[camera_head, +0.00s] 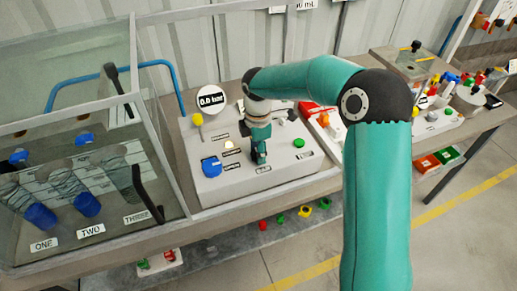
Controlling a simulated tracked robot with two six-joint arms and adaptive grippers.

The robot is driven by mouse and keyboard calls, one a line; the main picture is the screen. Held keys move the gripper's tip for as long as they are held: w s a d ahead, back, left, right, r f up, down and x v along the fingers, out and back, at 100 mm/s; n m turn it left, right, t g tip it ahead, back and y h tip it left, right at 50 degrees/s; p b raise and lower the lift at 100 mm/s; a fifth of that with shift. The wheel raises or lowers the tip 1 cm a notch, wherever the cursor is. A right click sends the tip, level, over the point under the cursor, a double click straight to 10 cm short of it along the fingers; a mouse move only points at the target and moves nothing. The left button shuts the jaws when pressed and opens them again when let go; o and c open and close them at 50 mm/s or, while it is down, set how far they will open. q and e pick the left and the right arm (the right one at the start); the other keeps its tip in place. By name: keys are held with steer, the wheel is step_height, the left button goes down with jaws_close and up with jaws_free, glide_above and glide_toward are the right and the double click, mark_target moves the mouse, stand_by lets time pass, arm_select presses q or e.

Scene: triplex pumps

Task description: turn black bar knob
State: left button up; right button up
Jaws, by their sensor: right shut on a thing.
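A light grey control box (215,186) stands on the bench in the middle of the head view. My right arm reaches over it from the right, and my right gripper (259,158) points down at the box's top. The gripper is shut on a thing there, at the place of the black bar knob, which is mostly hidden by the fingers. The knob's angle cannot be told. A round white gauge (210,99) reading 0.0 bar stands at the back of the box. My left gripper is not in view.
A blue knob (211,167), a yellow knob (197,119) and a green button (298,143) sit on the box around the gripper. A glass tank with blue-capped cylinders (88,205) stands close on the left. More coloured parts lie along the bench to the right.

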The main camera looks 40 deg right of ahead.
steer(key=shift+w+r+n, duration=0.1)
steer(key=shift+n, duration=0.3)
steer(key=o, duration=1.1)
steer(key=shift+o, duration=0.2)
step_height(320, 180, up, 12)
stand_by(0.4)
